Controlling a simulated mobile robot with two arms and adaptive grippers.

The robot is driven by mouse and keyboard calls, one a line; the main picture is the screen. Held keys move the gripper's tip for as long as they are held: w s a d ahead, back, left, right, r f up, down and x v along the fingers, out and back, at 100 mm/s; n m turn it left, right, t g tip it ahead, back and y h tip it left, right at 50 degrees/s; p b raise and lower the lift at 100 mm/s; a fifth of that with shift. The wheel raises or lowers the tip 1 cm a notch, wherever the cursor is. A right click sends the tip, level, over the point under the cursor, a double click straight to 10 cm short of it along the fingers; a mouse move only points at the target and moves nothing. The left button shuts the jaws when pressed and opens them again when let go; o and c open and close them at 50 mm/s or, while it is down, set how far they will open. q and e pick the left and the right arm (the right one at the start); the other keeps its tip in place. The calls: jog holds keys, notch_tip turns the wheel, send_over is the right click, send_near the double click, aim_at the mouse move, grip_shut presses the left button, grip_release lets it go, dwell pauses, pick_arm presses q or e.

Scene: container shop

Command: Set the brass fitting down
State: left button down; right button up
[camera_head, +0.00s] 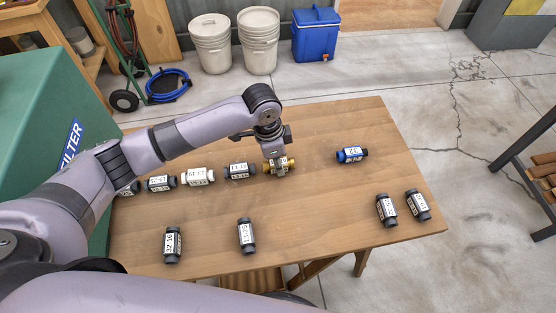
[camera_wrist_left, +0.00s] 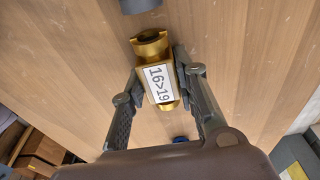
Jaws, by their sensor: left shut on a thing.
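The brass fitting (camera_head: 279,166) is gold-coloured and lies near the middle of the wooden table (camera_head: 310,205). In the left wrist view the brass fitting (camera_wrist_left: 150,48) carries a white label reading 16>19. My left gripper (camera_head: 272,158) points down over it, and in the left wrist view the fingers of the left gripper (camera_wrist_left: 158,85) are shut on its sides. The fitting is at or just above the tabletop; I cannot tell if it touches. My right gripper is not in view.
A dark fitting (camera_head: 240,170) lies close to the left of the brass one, in a row with a white fitting (camera_head: 198,176) and other dark ones. A blue fitting (camera_head: 351,154) lies to the right. Several dark fittings lie along the front. Table space between brass and blue is clear.

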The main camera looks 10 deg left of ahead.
aim_at(271, 163)
pick_arm(q)
jog(key=c, duration=1.6)
grip_release()
jog(key=shift+f, duration=0.1)
jog(key=o, duration=0.3)
jog(key=shift+o, duration=0.3)
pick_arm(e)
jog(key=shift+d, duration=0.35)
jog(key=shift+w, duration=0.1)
pick_arm(q)
notch_tip(271, 163, up, 12)
jog(key=a, duration=0.1)
jog(key=shift+s+a, duration=0.3)
jog(key=shift+s, duration=0.05)
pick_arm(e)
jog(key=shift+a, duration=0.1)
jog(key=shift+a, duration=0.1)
